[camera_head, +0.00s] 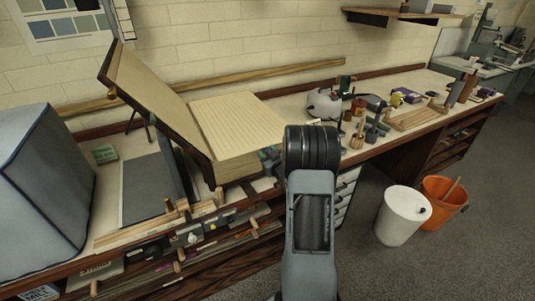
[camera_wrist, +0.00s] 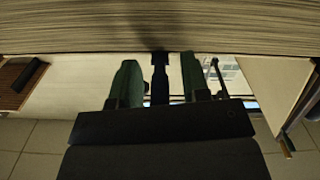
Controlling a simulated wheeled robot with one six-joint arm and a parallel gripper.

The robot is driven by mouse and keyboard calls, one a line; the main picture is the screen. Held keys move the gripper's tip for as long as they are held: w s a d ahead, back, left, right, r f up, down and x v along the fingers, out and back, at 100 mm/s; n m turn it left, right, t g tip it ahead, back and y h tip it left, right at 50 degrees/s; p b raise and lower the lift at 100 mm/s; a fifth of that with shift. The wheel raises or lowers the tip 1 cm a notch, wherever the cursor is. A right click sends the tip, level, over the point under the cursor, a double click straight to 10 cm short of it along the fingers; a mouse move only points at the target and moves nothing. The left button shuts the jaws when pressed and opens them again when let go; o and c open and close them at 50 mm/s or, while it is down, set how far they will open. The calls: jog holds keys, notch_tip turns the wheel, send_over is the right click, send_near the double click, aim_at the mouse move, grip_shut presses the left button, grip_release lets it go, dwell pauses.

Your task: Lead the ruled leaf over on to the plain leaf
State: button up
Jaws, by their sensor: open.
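A large thick book lies open on the bench. The ruled leaf (camera_head: 238,122) lies on top of its right-hand page block, flat and lined. The plain leaf (camera_head: 155,98) is on the left side, which slopes up on a tilted board. My gripper (camera_head: 269,160) is at the near right edge of the page block, partly hidden by my arm. In the wrist view my gripper (camera_wrist: 160,63) is open, its two green fingers apart and close to the striped page edges (camera_wrist: 160,28). No leaf shows between the fingers. A dark post shows between them.
A grey covered box (camera_head: 40,185) stands at the left. Wooden tools and a rail (camera_head: 160,228) line the front edge. Small jars and tools (camera_head: 360,110) crowd the bench to the right. A white bin (camera_head: 402,215) and an orange bucket (camera_head: 443,202) stand on the floor.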

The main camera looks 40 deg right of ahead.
grip_shut()
dwell(0.4)
